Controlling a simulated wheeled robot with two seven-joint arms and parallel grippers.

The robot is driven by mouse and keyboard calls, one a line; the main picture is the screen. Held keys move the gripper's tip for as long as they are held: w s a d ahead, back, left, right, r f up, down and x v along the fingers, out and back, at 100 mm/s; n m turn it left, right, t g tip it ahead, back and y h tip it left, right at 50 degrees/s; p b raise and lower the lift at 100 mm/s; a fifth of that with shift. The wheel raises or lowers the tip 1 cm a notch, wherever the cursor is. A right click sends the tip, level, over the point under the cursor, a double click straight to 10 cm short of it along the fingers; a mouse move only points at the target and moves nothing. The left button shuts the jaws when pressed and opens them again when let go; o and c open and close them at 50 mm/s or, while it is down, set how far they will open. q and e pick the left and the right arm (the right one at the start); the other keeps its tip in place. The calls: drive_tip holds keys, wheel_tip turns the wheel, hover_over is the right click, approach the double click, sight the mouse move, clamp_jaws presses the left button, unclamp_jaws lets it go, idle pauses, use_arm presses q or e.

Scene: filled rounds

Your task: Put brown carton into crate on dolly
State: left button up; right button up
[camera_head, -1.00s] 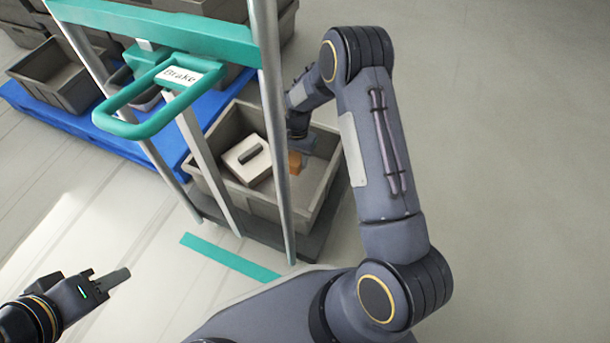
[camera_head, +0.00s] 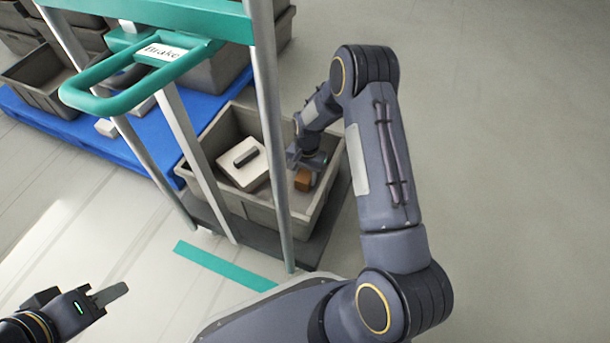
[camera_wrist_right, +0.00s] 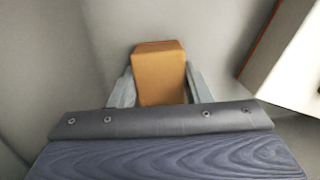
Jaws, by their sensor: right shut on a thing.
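The brown carton (camera_head: 303,180) is inside the grey crate (camera_head: 318,213), near its right side. The crate stands on the dark dolly (camera_head: 262,240). My right gripper (camera_head: 312,168) reaches down into the crate and is shut on the carton. The right wrist view shows the carton (camera_wrist_right: 159,72) between the two fingers (camera_wrist_right: 160,88), with grey crate walls around it. Whether the carton touches the crate floor I cannot tell. My left gripper (camera_head: 108,296) is at the lower left, away from the crate; its fingers appear as one and the gap between them cannot be made out.
A white box with a dark slot (camera_head: 243,163) lies in the crate, left of the carton. The dolly's upright posts (camera_head: 271,140) and teal brake handle (camera_head: 120,75) stand in front and to the left. A blue pallet (camera_head: 60,125) with grey bins is behind. Floor at right is clear.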

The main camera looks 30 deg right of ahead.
drive_tip(key=o, duration=1.1)
wheel_tip(320, 180, up, 23)
drive_tip(key=s+d+n+t+y+p, duration=0.1)
drive_tip(key=s+t+p, duration=0.1)
drive_tip(key=p, duration=0.4)
drive_tip(key=s+a+r+n+t+y, duration=0.2)
drive_tip(key=s+a+r+n+t, duration=0.15)
drive_tip(key=s+r, duration=1.15)
drive_tip(key=s+n, duration=0.1)
drive_tip(key=s, duration=0.2)
drive_tip(key=s+a+n, duration=0.1)
drive_tip(key=s, duration=0.2)
drive_tip(key=s+a+n+t, duration=0.1)
drive_tip(key=s, duration=0.3)
drive_tip(key=shift+a+f+n, duration=0.2)
drive_tip(key=shift+f+n, duration=0.05)
drive_tip(key=shift+f, duration=0.05)
drive_tip(key=shift+r, duration=0.1)
